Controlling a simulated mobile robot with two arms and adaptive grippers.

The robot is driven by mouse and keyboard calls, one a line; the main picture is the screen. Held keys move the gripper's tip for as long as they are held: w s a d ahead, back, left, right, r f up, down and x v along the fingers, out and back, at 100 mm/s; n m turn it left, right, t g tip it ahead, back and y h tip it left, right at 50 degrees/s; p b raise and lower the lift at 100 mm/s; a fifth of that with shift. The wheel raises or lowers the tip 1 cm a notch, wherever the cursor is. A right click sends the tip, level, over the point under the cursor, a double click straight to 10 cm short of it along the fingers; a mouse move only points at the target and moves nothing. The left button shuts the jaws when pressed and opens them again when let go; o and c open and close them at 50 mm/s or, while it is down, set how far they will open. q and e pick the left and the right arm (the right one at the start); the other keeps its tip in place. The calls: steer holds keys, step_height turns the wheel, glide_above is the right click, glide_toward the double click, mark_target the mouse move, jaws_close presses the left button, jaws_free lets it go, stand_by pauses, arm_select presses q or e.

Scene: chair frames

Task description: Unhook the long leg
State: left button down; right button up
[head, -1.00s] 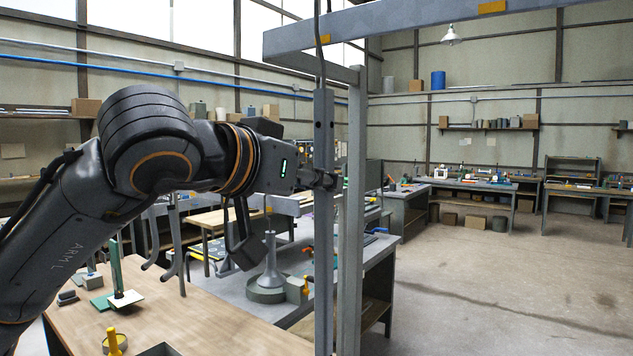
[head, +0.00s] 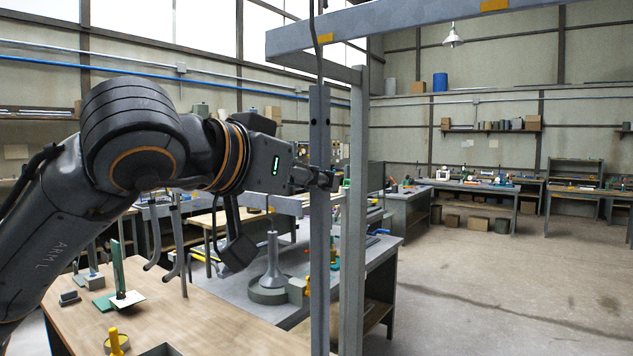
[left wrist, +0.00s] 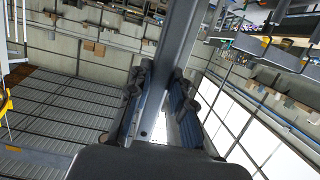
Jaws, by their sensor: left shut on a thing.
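The long leg (head: 319,240) is a grey upright bar with small holes near its top end. It stands close to the left of a grey frame post in the head view. A thin dark hanger (head: 312,40) comes down to its top; I cannot tell whether the two still touch. My left gripper (head: 326,180) is shut on the leg below its top end. In the left wrist view the leg (left wrist: 177,55) runs between the two finger pads of the gripper (left wrist: 160,105). The leg's lower end is out of view. My right gripper is not in view.
A grey overhead beam (head: 410,24) and its post (head: 358,220) stand right beside the leg. Below is a wooden table (head: 220,325) with small parts, and a grey bench (head: 370,250) behind the leg. Open floor (head: 500,290) lies to the right.

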arm_select(q)
steer(key=shift+s+a, duration=0.5)
steer(key=shift+s, duration=0.15)
steer(key=shift+b, duration=0.3)
